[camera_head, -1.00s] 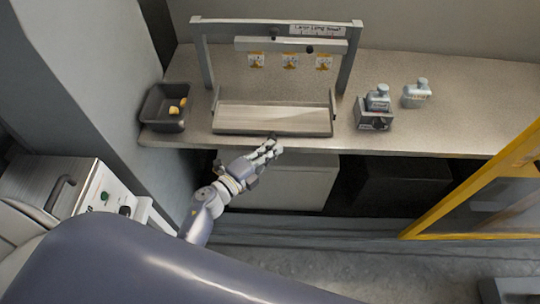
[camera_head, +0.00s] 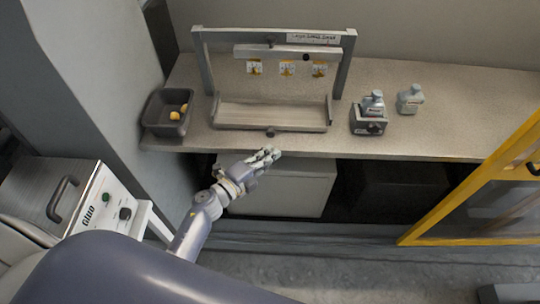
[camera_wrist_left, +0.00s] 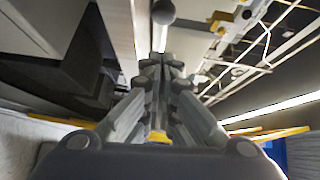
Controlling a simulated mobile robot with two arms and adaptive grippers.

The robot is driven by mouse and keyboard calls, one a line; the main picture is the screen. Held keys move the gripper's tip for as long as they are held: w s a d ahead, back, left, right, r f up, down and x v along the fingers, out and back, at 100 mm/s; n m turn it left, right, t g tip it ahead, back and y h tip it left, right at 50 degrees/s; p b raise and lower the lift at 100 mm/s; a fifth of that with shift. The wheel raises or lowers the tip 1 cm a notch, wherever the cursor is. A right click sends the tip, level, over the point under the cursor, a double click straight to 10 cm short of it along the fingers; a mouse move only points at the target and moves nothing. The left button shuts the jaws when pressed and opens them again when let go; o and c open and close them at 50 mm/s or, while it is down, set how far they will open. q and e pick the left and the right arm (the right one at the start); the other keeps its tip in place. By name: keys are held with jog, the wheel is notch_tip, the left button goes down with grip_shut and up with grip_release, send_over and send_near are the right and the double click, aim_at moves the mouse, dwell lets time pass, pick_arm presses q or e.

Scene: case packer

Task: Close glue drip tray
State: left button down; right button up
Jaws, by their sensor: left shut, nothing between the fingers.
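A shallow light tray (camera_head: 272,126) sits under a grey frame on the counter. A dark round knob (camera_head: 270,133) is at the middle of its front edge. I take it to be the glue drip tray; no label on it can be read. My left gripper (camera_head: 272,153) is shut and empty, in front of the counter edge and just short of the knob. In the left wrist view my shut left fingers (camera_wrist_left: 161,62) point at the knob (camera_wrist_left: 163,12), with a small gap visible. My right gripper is not in view.
A dark bin (camera_head: 167,112) with yellow pieces stands left of the tray. A bottle in a holder (camera_head: 370,122) and a loose bottle (camera_head: 410,99) stand to the right. A glue unit (camera_head: 98,205) is at the left. A yellow-framed door (camera_head: 470,190) is at the right.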

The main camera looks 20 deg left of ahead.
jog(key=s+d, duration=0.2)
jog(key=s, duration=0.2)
pick_arm(q)
jog(key=d+f+b+v, duration=0.1)
jog(key=b+v, duration=0.1)
jog(key=v, duration=0.8)
jog(key=n+t+y+b, duration=0.1)
jog(key=n+y+b, duration=0.5)
jog(key=y+b, duration=0.35)
send_near(274, 135)
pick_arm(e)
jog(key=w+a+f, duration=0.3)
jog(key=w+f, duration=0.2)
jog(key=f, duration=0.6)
pick_arm(q)
jog(key=shift+y, duration=0.25)
jog(key=w+p, duration=0.1)
jog(key=w, duration=0.1)
jog(key=w+p, duration=0.4)
jog(key=shift+w+a+f, duration=0.25)
jog(key=shift+a, duration=0.15)
jog(key=shift+w, duration=0.15)
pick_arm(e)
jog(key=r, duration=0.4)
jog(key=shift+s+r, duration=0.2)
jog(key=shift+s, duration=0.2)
